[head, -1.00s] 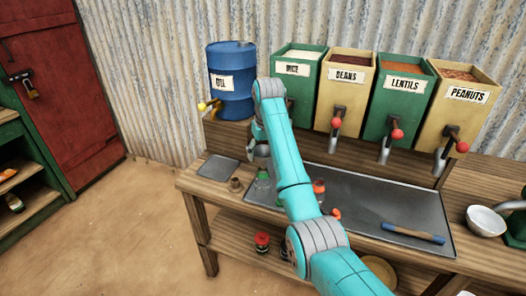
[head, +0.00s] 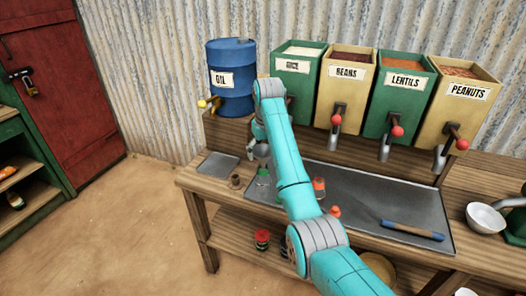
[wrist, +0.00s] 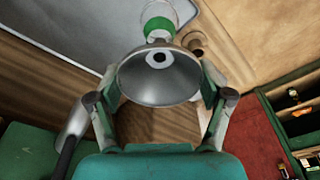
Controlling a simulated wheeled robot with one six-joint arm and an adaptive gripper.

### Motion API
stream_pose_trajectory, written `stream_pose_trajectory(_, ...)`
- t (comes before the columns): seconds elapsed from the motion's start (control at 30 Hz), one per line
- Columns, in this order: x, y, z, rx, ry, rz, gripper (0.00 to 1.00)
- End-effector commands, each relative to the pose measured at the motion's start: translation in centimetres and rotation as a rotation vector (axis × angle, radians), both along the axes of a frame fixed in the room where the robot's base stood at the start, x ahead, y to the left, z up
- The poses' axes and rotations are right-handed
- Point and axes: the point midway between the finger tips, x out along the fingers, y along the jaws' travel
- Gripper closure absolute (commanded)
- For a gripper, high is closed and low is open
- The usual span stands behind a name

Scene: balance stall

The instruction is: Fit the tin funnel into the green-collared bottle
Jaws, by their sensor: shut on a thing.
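The tin funnel (wrist: 160,88) is a grey metal cone. In the wrist view my gripper (wrist: 161,80) is shut on it, one finger on each side, with its wide mouth facing the camera. The green-collared bottle (wrist: 160,27) shows just beyond the funnel's upper rim, its collar partly covered. In the head view the bottle (head: 263,178) stands on the counter's left part, just below my gripper (head: 260,152). The funnel cannot be made out there. The funnel's spout is hidden, and I cannot tell whether it touches the bottle.
A small brown pot (head: 236,182) stands left of the bottle. A red-topped bottle (head: 319,188) is right of my arm. A blue oil drum (head: 231,80) and several labelled bins stand behind. A blue-handled tool (head: 412,231) lies on the metal tray (head: 370,205).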

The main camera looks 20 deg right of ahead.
Motion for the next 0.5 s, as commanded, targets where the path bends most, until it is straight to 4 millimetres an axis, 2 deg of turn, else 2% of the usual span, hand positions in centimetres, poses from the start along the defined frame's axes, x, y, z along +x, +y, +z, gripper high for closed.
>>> stream_pose_trajectory(0.5,0.0,0.0,-1.1,0.000,0.000,0.000,0.48)
